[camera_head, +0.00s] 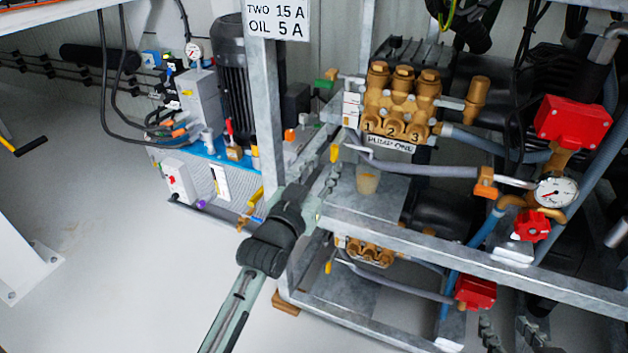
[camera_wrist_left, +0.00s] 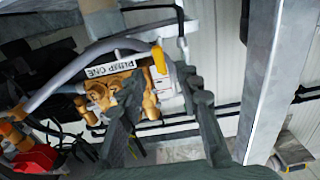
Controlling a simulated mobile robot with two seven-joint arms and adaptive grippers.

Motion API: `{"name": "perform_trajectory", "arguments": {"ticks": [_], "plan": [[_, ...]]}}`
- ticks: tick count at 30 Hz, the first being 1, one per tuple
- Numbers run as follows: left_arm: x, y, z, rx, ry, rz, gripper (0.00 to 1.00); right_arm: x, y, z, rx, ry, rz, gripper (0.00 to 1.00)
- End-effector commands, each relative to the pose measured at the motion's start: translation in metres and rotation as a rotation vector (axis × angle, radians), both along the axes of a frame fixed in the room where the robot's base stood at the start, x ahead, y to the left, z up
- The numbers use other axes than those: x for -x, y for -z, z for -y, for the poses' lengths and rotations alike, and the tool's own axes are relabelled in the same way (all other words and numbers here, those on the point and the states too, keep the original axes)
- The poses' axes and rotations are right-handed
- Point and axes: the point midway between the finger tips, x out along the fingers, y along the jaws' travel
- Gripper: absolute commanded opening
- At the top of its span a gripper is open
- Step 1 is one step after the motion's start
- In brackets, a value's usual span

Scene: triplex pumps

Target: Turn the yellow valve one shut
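A small yellow valve handle (camera_head: 334,153) sits at the left end of the grey hose at the pump labelled PUMP ONE (camera_head: 390,143). In the left wrist view the yellow handle (camera_wrist_left: 159,58) shows just beyond and between my fingertips. My left gripper (camera_head: 328,178) reaches up from below, close to the handle. In the left wrist view the left gripper (camera_wrist_left: 163,84) has its fingers apart with nothing held between them; contact with the handle cannot be made out. My right gripper (camera_head: 508,322) is at the bottom right, fingers apart and empty.
A galvanised frame post (camera_head: 265,120) stands left of the pump, and a frame rail (camera_head: 450,250) runs below it. A second yellow handle (camera_head: 327,267) is on the lower pump. A red box (camera_head: 573,122) and gauge (camera_head: 556,191) are at right. The floor at left is clear.

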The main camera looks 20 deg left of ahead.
Motion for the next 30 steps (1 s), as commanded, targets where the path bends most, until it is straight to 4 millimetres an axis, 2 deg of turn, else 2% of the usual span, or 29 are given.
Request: {"name": "perform_trajectory", "arguments": {"ticks": [3,9,30], "plan": [[0.025,0.001,-0.001,0.0,0.0,-0.001,0.34,0.0,0.0,0.0,0.0,0.0,0.0,0.4],[0.048,0.001,-0.002,0.0,0.0,-0.001,0.34,0.0,0.0,0.0,0.0,0.0,0.0,0.4],[0.052,0.0,-0.002,0.0,0.0,0.0,0.34,0.0,0.0,0.0,0.0,0.0,0.0,0.4]]}}
